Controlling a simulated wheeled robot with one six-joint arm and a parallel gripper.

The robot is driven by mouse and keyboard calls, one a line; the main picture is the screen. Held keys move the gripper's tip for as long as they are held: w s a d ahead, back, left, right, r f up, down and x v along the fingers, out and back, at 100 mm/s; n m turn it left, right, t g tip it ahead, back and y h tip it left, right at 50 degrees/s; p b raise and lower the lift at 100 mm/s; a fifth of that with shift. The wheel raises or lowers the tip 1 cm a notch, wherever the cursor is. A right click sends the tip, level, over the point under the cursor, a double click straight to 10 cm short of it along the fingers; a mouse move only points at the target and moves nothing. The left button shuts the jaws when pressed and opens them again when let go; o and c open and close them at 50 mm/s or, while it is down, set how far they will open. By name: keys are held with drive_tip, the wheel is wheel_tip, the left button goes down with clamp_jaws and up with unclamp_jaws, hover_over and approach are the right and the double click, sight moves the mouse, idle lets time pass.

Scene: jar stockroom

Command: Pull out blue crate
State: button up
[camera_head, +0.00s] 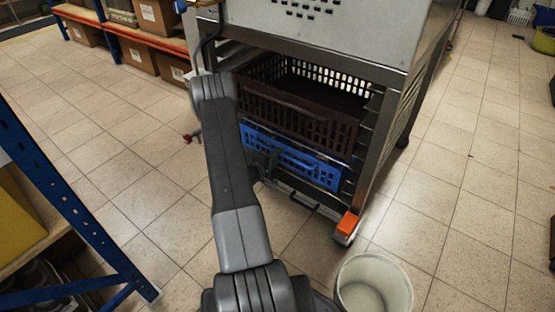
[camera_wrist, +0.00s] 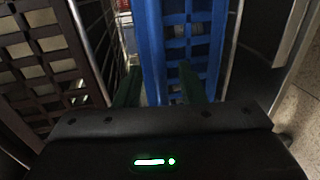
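The blue crate (camera_head: 300,160) sits on a low level of a metal rack, beneath a dark brown crate (camera_head: 300,115). My gripper (camera_head: 267,160) is at the left part of the blue crate's front. In the wrist view, which is turned sideways, my gripper (camera_wrist: 158,68) has its two dark green fingers apart. The blue crate (camera_wrist: 152,40) shows between them, with the right finger over its slotted wall and the left finger in the gap toward the brown crate (camera_wrist: 45,60). I cannot tell whether either finger touches the blue crate.
The metal rack (camera_head: 335,62) stands on wheels, with an orange part (camera_head: 348,224) at its front corner. A whitish bucket (camera_head: 374,285) stands on the floor in front. A blue shelf frame (camera_head: 75,215) is at the left.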

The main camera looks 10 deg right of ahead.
drive_tip(key=shift+w+d+f, duration=0.1)
drive_tip(key=shift+w+d, duration=0.3)
clamp_jaws()
drive_tip(key=shift+s+a, duration=0.1)
drive_tip(key=f+p+v, duration=0.1)
drive_tip(key=f+v, duration=0.1)
drive_tip(key=v, duration=1)
drive_tip(key=f+p+v, duration=0.1)
drive_tip(key=f+v, duration=0.1)
drive_tip(key=v, duration=1)
drive_tip(key=shift+s+a+f, duration=0.25)
drive_tip(key=shift+s+a, duration=0.2)
drive_tip(key=shift+a, duration=0.1)
unclamp_jaws()
